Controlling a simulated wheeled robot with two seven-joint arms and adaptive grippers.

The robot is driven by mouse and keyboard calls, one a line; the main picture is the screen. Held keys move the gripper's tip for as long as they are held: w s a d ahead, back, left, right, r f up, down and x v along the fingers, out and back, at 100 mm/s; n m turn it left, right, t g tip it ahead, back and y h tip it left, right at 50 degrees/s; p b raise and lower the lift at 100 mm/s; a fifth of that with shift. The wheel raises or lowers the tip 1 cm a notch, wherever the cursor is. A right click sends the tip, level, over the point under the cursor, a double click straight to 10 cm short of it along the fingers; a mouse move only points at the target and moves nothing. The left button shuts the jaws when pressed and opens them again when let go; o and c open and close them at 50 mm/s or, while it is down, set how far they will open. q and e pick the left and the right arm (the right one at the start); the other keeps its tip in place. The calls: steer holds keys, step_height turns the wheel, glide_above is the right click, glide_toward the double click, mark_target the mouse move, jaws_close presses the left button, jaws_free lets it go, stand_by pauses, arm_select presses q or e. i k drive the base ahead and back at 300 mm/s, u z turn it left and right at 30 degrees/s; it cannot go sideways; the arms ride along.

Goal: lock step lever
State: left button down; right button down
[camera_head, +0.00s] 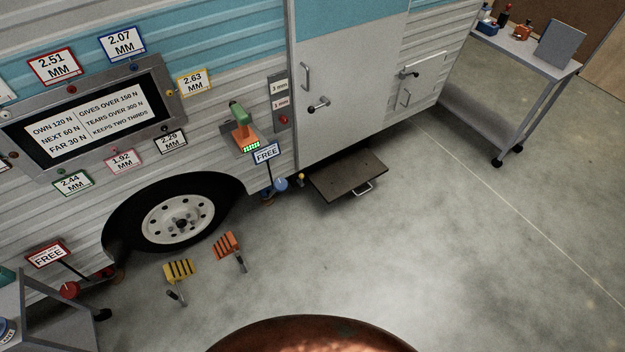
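The entry step (338,177) is a dark flat board below the camper door (345,80), with a pale metal handle (363,188) at its front edge. A small lever with a yellow knob (301,178) stands at the left of the step. Left of it is a blue knob (281,184), below a blue-framed sign (267,153) reading FREE. I cannot tell which lever belongs to the step, or the yellow-knob lever's exact position. Neither of my grippers shows in the head view.
A red knob (69,290) sits by a red-framed FREE sign (48,254). Yellow (178,270) and orange (226,245) blocks with handles lie near the wheel (179,218). A cart (45,318) stands lower left, a workbench (525,48) upper right. Floor before the step is clear.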

mark_target(302, 176)
steer(key=z, duration=0.7)
steer(key=i, duration=1.2)
steer(key=u, duration=0.2)
